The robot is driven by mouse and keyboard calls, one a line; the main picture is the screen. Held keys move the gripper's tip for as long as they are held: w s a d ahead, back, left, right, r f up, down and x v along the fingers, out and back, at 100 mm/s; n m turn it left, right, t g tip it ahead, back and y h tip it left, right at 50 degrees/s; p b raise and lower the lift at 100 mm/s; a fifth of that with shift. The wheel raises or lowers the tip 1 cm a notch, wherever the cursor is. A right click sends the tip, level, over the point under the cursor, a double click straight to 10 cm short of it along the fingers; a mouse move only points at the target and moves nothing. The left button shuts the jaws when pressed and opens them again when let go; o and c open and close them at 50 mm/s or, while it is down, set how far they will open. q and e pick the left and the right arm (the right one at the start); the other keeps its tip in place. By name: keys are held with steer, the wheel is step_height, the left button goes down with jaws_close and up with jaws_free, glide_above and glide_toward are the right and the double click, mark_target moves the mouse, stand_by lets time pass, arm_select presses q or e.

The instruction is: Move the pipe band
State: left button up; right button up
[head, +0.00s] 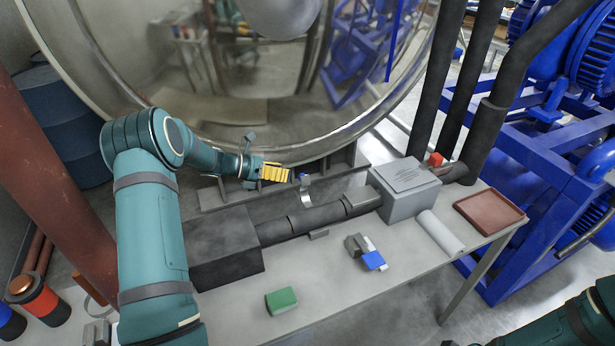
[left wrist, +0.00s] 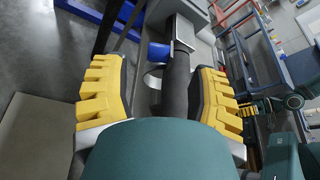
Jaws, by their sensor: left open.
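The pipe band appears to be a thin silver curved strip (head: 306,194) with a blue tab, at the upper side of the dark horizontal pipe (head: 318,217) on the bench. In the left wrist view, a silver curved edge (left wrist: 152,78) and a blue piece (left wrist: 158,52) show beyond the fingers, beside the dark pipe. My left gripper (head: 287,174) has yellow fingers and is open, just left of the band and above the pipe. Its fingers are apart, with nothing clearly between them (left wrist: 155,95). Whether the band goes around the pipe is hard to tell. My right gripper is not in view.
A dark block (head: 225,250) and a grey box (head: 402,190) stand at the pipe's ends. A grey-and-blue part (head: 372,260), a green block (head: 281,300), a white roll (head: 440,233) and a red-brown tray (head: 488,211) are on the bench. A large round chamber rim stands behind.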

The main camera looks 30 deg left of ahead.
mark_target(301, 175)
arm_select(q)
steer(key=x, duration=0.8)
steer(key=shift+w+d+f, duration=0.15)
steer(key=shift+c, duration=0.4)
jaws_close()
